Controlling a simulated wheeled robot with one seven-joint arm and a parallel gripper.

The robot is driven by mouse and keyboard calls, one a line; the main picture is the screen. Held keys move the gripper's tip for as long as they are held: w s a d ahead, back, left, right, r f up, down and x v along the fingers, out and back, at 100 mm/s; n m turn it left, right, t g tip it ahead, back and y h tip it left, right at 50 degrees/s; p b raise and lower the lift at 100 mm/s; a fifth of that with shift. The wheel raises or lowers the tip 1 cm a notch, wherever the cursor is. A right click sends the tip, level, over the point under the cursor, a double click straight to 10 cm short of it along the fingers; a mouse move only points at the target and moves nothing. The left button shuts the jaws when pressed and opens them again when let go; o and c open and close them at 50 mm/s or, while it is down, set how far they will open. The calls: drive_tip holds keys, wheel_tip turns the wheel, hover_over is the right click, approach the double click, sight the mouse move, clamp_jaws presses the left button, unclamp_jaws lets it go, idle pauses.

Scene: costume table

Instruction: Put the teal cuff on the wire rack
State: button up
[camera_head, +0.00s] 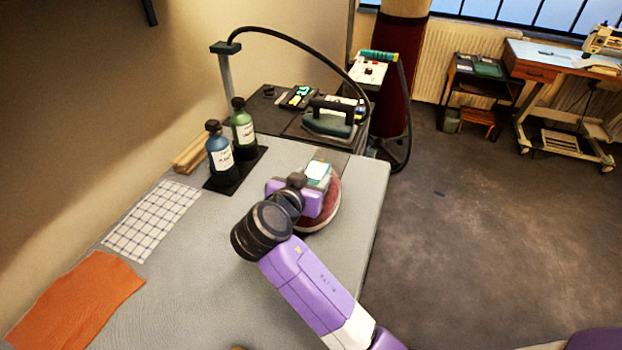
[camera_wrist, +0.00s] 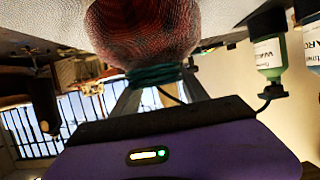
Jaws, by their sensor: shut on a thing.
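The teal cuff (camera_wrist: 154,76) shows in the wrist view as a dark teal band between my two grey fingers. My gripper (camera_wrist: 158,88) is shut on it. The cuff is right against a red, fine-patterned rounded form (camera_wrist: 145,30); I cannot tell whether they touch. In the head view my gripper (camera_head: 318,190) is over that red form (camera_head: 332,206), near the table's right edge, and its fingertips are hard to make out.
Blue (camera_head: 221,160) and green (camera_head: 243,130) bottles stand on a dark mat between the gripper and the wall. An orange cloth (camera_head: 78,300) lies front left of the rack. An iron (camera_head: 330,120) sits beyond the table. The grey tabletop (camera_head: 215,255) is clear between gripper and rack.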

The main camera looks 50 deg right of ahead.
drive_tip(key=shift+f, duration=0.25)
drive_tip(key=shift+f, duration=0.15)
drive_tip(key=o, duration=1.5)
